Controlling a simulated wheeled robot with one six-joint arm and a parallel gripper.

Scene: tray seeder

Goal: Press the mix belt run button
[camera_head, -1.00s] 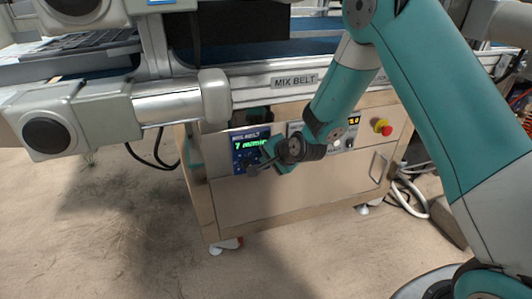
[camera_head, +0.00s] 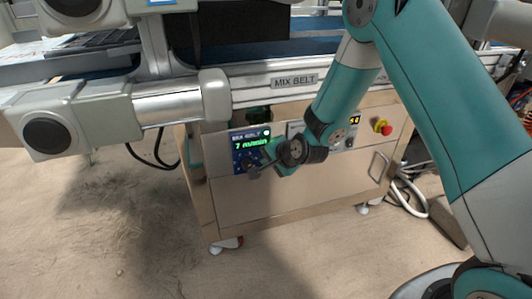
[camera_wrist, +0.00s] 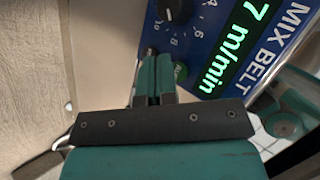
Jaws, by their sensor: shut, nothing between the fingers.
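The mix belt panel (camera_head: 238,154) is a blue plate on the cabinet front under the MIX BELT sign. In the wrist view the panel (camera_wrist: 205,38) is turned, with a black dial knob (camera_wrist: 172,10) at the top. A round green button (camera_wrist: 181,72) is partly visible just right of my gripper's fingers. My gripper (camera_wrist: 154,58) is shut and empty, its tips over the panel's lower edge. Contact cannot be told. In the head view my gripper (camera_head: 254,172) partly covers the panel.
A red emergency stop (camera_head: 386,129) and a second control panel (camera_head: 352,120) are to the right on the cabinet (camera_head: 290,200). The conveyor with its MIX BELT sign (camera_head: 295,81) runs above. Cables (camera_head: 410,196) lie at the right. Floor in front is open.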

